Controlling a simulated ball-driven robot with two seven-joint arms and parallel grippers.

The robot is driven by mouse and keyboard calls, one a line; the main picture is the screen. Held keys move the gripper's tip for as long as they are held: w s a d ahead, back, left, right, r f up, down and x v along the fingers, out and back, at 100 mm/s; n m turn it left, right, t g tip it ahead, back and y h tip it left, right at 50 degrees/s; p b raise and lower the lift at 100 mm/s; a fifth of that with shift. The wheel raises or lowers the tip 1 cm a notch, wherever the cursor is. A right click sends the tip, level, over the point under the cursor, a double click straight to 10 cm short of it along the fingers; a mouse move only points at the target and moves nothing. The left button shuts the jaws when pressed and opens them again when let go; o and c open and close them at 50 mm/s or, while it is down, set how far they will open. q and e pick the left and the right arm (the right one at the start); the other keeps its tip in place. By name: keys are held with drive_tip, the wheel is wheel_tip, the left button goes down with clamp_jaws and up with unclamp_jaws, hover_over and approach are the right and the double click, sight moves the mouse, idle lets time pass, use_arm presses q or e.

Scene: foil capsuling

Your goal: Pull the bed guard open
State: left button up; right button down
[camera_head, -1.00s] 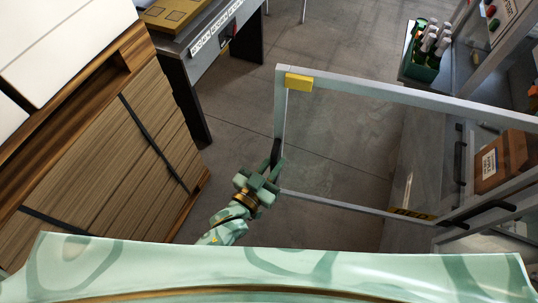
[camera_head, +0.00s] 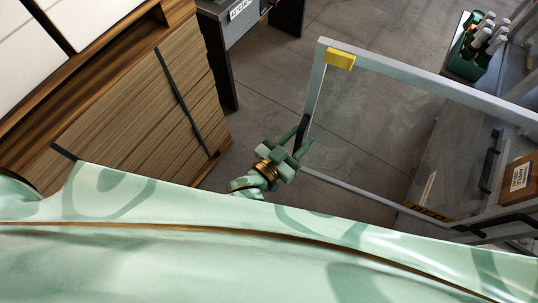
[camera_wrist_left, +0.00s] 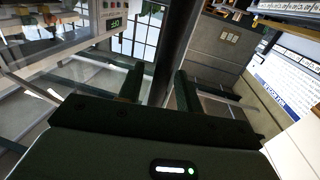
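The bed guard is a clear panel in a grey metal frame (camera_head: 430,84), with a yellow block (camera_head: 340,60) at its upper left corner. It stands swung out over the floor. Its dark handle (camera_head: 303,131) is on the left edge of the frame. My left gripper (camera_head: 299,140) is at this handle, its fingers spread. In the left wrist view, the two fingers (camera_wrist_left: 158,86) stand apart with a dark upright bar between them and visible gaps. Whether a finger touches the handle cannot be told. My right gripper is out of view.
A green crate of bottles (camera_head: 465,62) and a brown box (camera_head: 519,176) are at the right. Bare floor (camera_head: 262,105) lies between cabinet and guard.

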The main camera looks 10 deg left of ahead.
use_arm(q)
drive_tip(key=b+v, duration=0.2)
drive_tip(key=v, duration=1.4)
